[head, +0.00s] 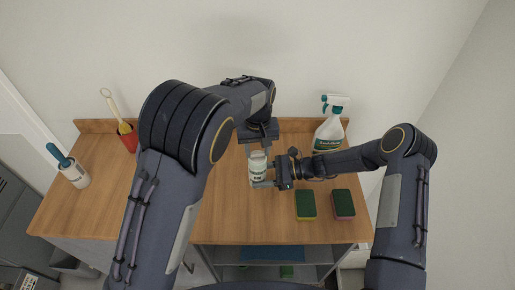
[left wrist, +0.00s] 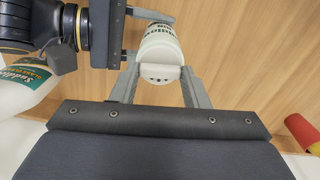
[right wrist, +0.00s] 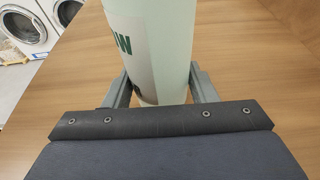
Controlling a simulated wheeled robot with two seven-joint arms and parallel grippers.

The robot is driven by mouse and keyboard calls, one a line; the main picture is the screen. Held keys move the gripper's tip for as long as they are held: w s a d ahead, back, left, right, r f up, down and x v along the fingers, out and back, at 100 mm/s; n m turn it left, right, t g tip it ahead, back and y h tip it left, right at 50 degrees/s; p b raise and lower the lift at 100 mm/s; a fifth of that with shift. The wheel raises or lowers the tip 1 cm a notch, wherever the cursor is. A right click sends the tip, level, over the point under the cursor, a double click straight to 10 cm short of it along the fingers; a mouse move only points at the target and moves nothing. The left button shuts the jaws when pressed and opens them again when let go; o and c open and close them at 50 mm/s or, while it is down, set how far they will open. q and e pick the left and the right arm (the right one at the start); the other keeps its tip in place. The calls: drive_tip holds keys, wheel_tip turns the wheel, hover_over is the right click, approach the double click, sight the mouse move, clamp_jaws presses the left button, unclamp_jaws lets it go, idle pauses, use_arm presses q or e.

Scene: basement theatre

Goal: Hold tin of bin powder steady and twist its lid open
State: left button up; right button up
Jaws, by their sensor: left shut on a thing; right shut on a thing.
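The tin of bin powder (head: 257,170) is a small white cylinder with green lettering, over the middle of the wooden worktop. Its pale lid (left wrist: 160,73) shows in the left wrist view. My left gripper (head: 259,151) is at the tin's top end, with its fingers (left wrist: 160,88) on either side of the lid. My right gripper (head: 262,179) comes from the right and is shut around the tin's body, which fills the top of the right wrist view (right wrist: 150,40). I cannot tell whether the tin's base touches the worktop.
A spray bottle (head: 328,132) stands at the back right of the worktop (head: 220,215). Two sponges (head: 305,205) (head: 343,204) lie at the front right. A red pot (head: 129,142) and a white holder (head: 76,177), each with a brush, stand left. The worktop's front middle is clear.

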sight(258, 152)
use_arm(q)
drive_tip(key=n, duration=1.2)
drive_tip(key=shift+n, duration=2.1)
drive_tip(key=o, duration=1)
wheel_tip(258, 152, up, 12)
